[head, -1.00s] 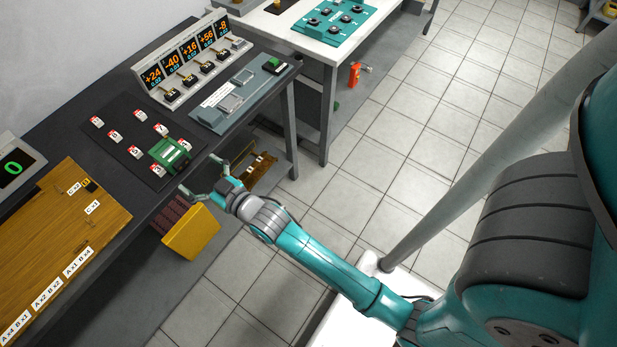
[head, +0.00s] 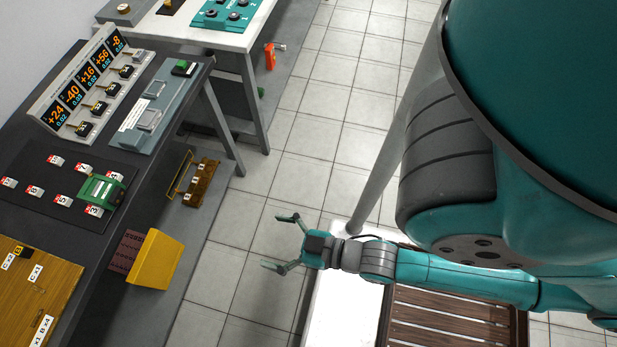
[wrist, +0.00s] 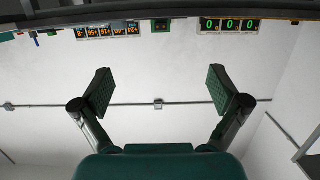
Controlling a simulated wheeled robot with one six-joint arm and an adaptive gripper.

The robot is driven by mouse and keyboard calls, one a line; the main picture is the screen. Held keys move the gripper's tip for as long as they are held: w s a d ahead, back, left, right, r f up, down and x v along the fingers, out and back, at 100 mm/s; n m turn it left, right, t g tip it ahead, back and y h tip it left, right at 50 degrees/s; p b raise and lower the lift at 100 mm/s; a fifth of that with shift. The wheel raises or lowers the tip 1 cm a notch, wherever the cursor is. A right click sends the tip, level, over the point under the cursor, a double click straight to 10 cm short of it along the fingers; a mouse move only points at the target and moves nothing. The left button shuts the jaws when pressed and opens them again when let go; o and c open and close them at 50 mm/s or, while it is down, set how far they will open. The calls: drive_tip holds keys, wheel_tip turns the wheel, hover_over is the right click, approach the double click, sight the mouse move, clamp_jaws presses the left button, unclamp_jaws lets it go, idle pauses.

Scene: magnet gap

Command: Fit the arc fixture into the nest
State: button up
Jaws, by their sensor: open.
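My gripper (head: 281,242) is open and empty over the floor, to the right of the dark workbench and clear of it. In the wrist view its two fingers (wrist: 162,92) stand wide apart with only wall behind them. A green device (head: 102,191) sits on a black board (head: 50,185) among several numbered red-and-white tags. A grey-blue plate (head: 165,104) with two metal frames and a green block lies farther along the bench. I cannot tell for certain which of these is the arc fixture or the nest.
A row of orange number displays (head: 87,80) stands at the bench's back. A wooden board (head: 40,290) lies at the near left. A yellow bin (head: 154,260) and a brown rack (head: 197,184) sit on the lower shelf. Tiled floor (head: 240,265) lies open between bench and gripper.

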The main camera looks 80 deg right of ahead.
drive_tip(key=shift+o, duration=0.2)
drive_tip(key=s+r+g, duration=0.1)
drive_tip(key=s+r, duration=0.4)
drive_tip(key=s, duration=0.4)
drive_tip(key=shift+r, duration=0.1)
drive_tip(key=shift+w, duration=0.1)
